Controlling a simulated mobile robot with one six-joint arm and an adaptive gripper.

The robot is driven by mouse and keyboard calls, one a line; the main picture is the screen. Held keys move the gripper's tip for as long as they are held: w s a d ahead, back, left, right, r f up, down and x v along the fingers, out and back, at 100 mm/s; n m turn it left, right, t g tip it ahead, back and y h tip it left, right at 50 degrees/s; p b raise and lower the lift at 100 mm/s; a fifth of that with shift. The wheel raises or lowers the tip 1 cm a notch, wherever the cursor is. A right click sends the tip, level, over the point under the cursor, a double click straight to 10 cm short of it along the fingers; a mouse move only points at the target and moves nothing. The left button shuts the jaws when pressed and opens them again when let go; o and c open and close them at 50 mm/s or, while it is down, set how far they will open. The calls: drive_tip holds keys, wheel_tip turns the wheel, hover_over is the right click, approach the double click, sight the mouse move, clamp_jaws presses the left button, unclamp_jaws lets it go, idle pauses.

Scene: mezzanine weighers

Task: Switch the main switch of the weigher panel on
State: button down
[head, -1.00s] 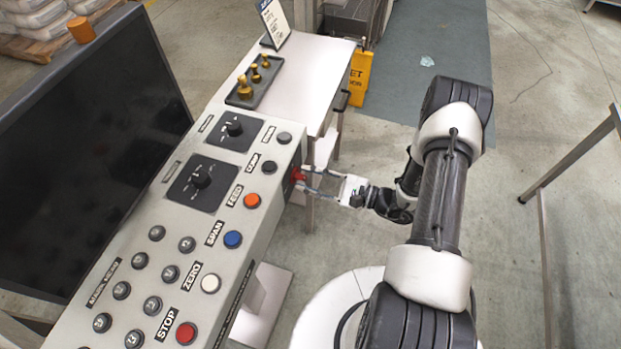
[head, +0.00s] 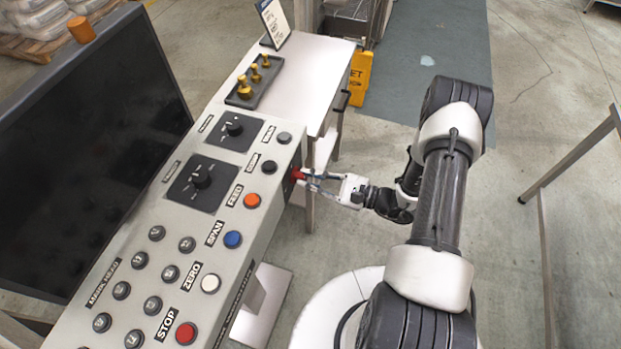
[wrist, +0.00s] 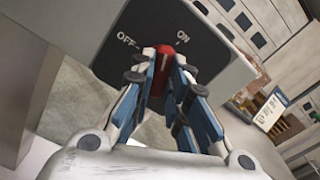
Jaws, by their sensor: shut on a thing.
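The weigher panel is the grey sloped console (head: 262,215) in the head view. Its main switch is a red handle (head: 297,175) on a dark plate on the console's right end face. My gripper (wrist: 163,66) is shut on the red handle, which sits between the fingertips in the wrist view (wrist: 163,58). The dark switch plate (wrist: 110,62) carries the white labels OFF, left of the handle, and ON, above and right of it. The handle's white mark seems to point between the two labels.
The console top has two black rotary dials (head: 203,179), coloured buttons and a red STOP button (head: 186,333). A dark screen (head: 95,150) stands behind it. A white table (head: 310,75) with brass weights (head: 255,76) adjoins. A metal frame (head: 570,160) stands right of my arm; floor between is open.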

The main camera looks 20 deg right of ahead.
drive_tip(key=shift+m, duration=2.5)
drive_tip(key=c, duration=1.6)
unclamp_jaws()
drive_tip(key=shift+o, duration=0.2)
drive_tip(key=shift+d, duration=0.1)
drive_tip(key=v, duration=1.2)
